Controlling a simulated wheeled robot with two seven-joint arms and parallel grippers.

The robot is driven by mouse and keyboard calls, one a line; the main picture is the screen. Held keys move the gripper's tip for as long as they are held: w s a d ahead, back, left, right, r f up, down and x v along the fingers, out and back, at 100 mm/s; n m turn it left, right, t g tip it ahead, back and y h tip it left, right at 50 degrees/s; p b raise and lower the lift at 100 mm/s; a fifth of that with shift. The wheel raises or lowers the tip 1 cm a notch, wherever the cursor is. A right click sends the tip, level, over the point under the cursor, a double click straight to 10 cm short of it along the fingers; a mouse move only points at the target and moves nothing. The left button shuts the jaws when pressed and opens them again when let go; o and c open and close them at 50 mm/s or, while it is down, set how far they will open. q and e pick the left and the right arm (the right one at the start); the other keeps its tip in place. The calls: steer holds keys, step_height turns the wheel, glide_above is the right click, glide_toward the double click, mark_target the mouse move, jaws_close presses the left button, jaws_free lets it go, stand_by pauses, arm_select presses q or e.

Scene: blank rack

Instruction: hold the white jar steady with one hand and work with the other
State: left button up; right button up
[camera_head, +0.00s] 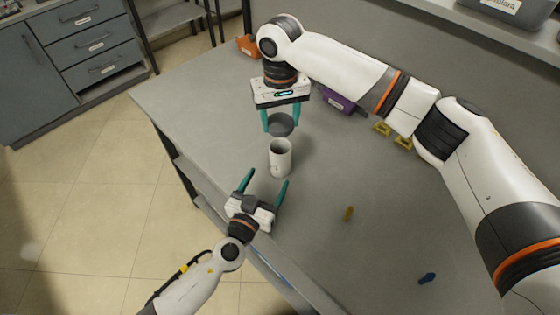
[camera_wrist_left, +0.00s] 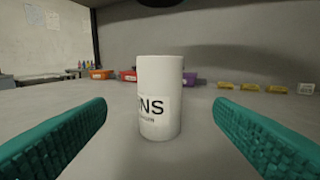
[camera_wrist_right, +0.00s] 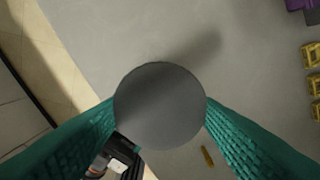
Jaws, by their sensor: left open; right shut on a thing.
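The white jar (camera_head: 280,160) stands upright on the grey table and looks open at the top. In the left wrist view the jar (camera_wrist_left: 160,85) stands ahead, between the open fingers but beyond them, with dark letters ending in "NS" on its side. My left gripper (camera_head: 263,183) is open and empty, apart from the jar on its near side. My right gripper (camera_head: 281,121) is shut on a round dark grey lid (camera_head: 281,126) and holds it above the table, just behind and above the jar. The lid (camera_wrist_right: 160,105) hides what lies below it in the right wrist view.
A purple bin (camera_head: 338,103), an orange bin (camera_head: 248,46) and yellow holders (camera_head: 382,129) stand along the table's back. A small yellow-brown piece (camera_head: 348,213) and a blue piece (camera_head: 427,278) lie to the right. The table around the jar is clear.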

arm_select(q)
steer(key=x, duration=0.9)
steer(key=shift+w+d, duration=0.15)
steer(key=shift+w, duration=0.1)
steer(key=c, duration=1.5)
steer(key=shift+o, duration=0.2)
arm_select(e)
glide_above(281, 141)
steer(key=s, duration=0.3)
steer(key=shift+w+f, duration=0.1)
steer(key=shift+f, duration=2.4)
steer(key=shift+f, duration=0.1)
steer(key=shift+a+f, duration=0.1)
steer(key=shift+f, duration=0.65)
steer(key=shift+f, duration=0.6)
